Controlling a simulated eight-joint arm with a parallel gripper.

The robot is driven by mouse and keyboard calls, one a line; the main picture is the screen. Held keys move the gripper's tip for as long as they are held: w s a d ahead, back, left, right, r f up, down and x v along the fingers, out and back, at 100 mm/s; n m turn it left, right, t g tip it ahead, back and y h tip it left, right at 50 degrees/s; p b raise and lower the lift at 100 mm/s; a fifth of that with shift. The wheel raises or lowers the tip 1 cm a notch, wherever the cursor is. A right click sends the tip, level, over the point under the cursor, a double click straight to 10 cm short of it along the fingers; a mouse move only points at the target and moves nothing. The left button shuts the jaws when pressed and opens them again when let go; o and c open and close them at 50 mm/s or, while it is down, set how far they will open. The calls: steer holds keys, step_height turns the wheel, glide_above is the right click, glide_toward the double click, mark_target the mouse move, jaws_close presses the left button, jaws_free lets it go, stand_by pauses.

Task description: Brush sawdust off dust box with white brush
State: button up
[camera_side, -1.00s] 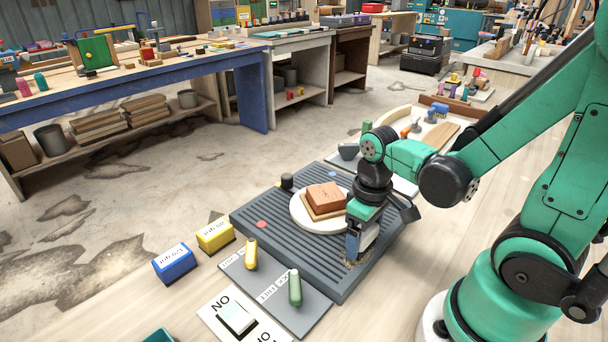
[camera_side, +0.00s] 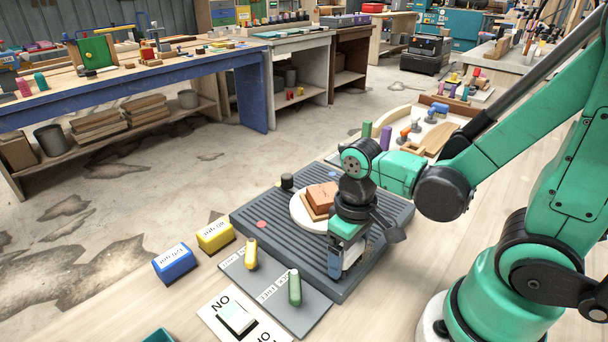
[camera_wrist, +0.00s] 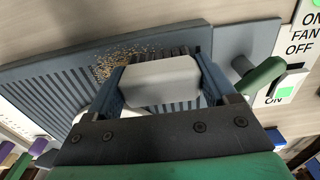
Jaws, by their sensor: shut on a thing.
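The grey ribbed dust box (camera_side: 270,239) lies on the wooden bench; its slats also show in the wrist view (camera_wrist: 60,98). My gripper (camera_side: 335,265) is low over its front right part. In the wrist view my gripper (camera_wrist: 160,85) is shut on the white brush (camera_wrist: 160,78), one finger at each end. Dark bristles show behind the white block. A patch of tan sawdust (camera_wrist: 122,60) lies on the slats beside the brush, toward the box edge. Whether the bristles touch the slats is hard to tell.
A round white disc (camera_side: 299,215) with a reddish-brown block (camera_side: 322,194) sits on the box, close behind my gripper. A grey panel (camera_side: 305,309) with yellow and green handles, and an ON/OFF switch (camera_side: 237,318), lie in front. Yellow (camera_side: 215,236) and blue (camera_side: 174,263) blocks stand left.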

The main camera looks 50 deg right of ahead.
mark_target(371, 239)
steer(key=shift+d+f, duration=0.1)
steer(key=shift+d, duration=3.55)
steer(key=shift+a, duration=1.85)
steer(key=shift+c, duration=0.8)
steer(key=shift+a, duration=2.05)
steer(key=shift+f, duration=0.1)
steer(key=shift+d, duration=0.1)
steer(key=shift+c, duration=0.7)
steer(key=shift+d+f, duration=0.2)
steer(key=shift+d, duration=1.7)
jaws_close()
steer(key=shift+d+r, duration=0.15)
steer(key=shift+d, duration=1.75)
